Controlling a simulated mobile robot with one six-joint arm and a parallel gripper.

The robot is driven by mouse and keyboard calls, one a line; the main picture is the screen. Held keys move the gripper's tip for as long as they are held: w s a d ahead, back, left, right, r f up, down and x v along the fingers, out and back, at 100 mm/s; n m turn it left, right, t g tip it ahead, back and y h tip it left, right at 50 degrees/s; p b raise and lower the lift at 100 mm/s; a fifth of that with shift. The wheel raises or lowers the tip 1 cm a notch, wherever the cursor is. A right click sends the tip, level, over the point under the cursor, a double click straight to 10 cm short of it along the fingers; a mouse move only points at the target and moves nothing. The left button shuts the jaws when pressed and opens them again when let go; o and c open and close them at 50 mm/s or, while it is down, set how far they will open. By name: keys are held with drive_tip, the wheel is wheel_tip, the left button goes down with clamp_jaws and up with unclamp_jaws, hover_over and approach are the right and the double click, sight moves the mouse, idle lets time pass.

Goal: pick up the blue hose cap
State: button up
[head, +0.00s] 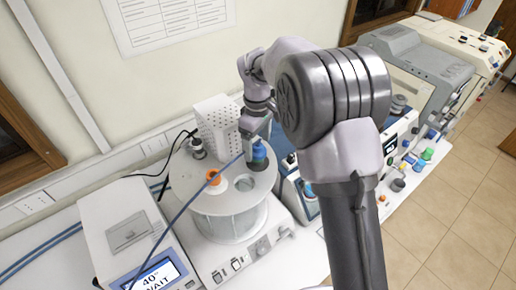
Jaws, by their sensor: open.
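The blue hose cap (259,152) appears to be the small blue piece on the round lid of the white bath vessel, at its back right. A thin blue hose (190,202) runs from beside it down to the lower left. My gripper (254,140) is just above the cap and reaches down to it from behind my arm. Its jaws are open. The fingertips are small and partly hidden, so I cannot tell whether they are around the cap or only over it.
The round lid (184,181) also carries an orange ring (213,177). A control box with a lit display (157,277) stands at left. A white perforated box (216,124) stands behind. More instruments and coloured bottles (427,154) are at right, beyond my arm.

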wheel_tip(320, 180, down, 2)
drive_tip(key=shift+w+a, duration=0.1)
drive_tip(key=shift+w, duration=0.05)
drive_tip(key=shift+w+f, duration=0.15)
drive_tip(key=shift+w, duration=0.15)
drive_tip(key=shift+s+r, duration=0.2)
drive_tip(key=shift+s, duration=0.1)
drive_tip(key=c, duration=0.8)
drive_tip(key=shift+w, duration=0.1)
drive_tip(key=c, duration=0.7)
